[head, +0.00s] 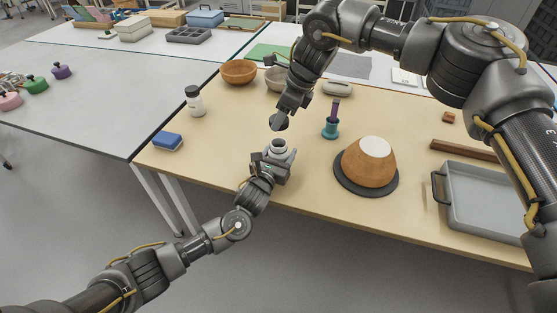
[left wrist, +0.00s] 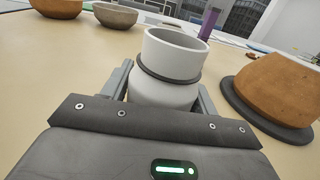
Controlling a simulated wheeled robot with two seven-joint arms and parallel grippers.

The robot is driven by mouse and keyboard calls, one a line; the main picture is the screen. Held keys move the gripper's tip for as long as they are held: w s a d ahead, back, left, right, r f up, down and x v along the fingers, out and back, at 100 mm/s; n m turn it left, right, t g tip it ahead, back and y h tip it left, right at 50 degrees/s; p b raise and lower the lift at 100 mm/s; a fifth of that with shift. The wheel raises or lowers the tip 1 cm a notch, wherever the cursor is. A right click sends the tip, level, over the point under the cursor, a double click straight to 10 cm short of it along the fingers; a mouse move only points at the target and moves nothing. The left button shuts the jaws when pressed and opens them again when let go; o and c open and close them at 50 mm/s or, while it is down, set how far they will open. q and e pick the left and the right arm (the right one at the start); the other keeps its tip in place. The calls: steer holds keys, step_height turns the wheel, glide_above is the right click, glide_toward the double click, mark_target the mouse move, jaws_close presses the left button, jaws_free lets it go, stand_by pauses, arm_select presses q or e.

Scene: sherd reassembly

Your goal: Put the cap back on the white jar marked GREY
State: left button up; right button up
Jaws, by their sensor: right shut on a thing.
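An open white jar (head: 279,146) with a dark ring around its neck is near the table's front edge. It also shows upright in the left wrist view (left wrist: 172,62), its mouth uncovered. My left gripper (head: 271,158) has a finger on each side of the jar body and appears shut on it. No marking on the jar is readable. My right gripper (head: 283,113) is shut on a dark grey cap (head: 278,123), held above the jar and apart from it. The gripper partly hides the cap. The cap does not show in the left wrist view.
A second white jar with a dark cap (head: 195,102) and a blue sponge (head: 167,141) stand left. To the right are a teal holder (head: 331,130) with a purple handle, a terracotta pot (head: 368,166) on a dark disc, and a grey tray (head: 490,205). Bowls (head: 239,72) are behind.

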mark_target(280, 130)
arm_select(q)
steer(key=c, duration=0.9)
arm_select(e)
steer(key=shift+f, duration=2.5)
steer(key=shift+f, duration=0.1)
steer(key=shift+f, duration=0.75)
steer(key=shift+f, duration=0.55)
